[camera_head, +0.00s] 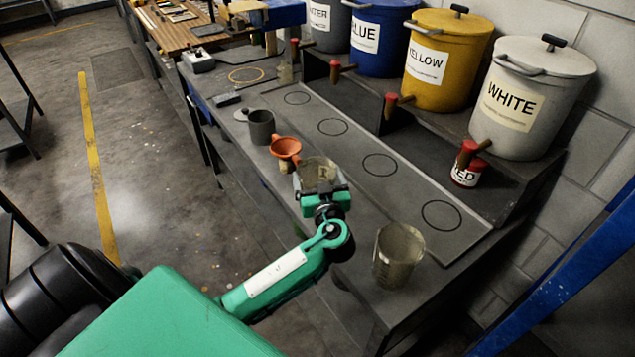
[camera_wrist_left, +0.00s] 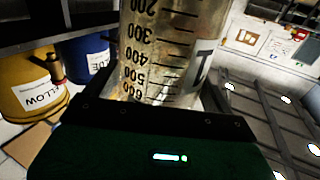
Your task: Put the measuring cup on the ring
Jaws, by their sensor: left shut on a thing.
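A clear, stained measuring cup (camera_head: 318,172) is gripped by my left gripper (camera_head: 324,192), near the front edge of the bench. In the left wrist view the measuring cup (camera_wrist_left: 168,45) shows dark graduation marks and fills the space between the jaws (camera_wrist_left: 165,98). Its height above the bench is hard to tell. Black rings are drawn on the grey strip under the taps: a near ring (camera_head: 441,215), a ring (camera_head: 380,164) right of the held cup, and farther rings (camera_head: 332,127) (camera_head: 297,98). A yellow ring (camera_head: 246,75) lies at the far end. My right gripper is out of view.
A second, similar cup (camera_head: 398,255) stands on the near bench. An orange funnel (camera_head: 286,148) and a grey cup (camera_head: 261,127) are just beyond the held cup. White (camera_head: 535,95), yellow (camera_head: 445,60) and blue (camera_head: 380,38) pails stand on the shelf, with taps over the strip.

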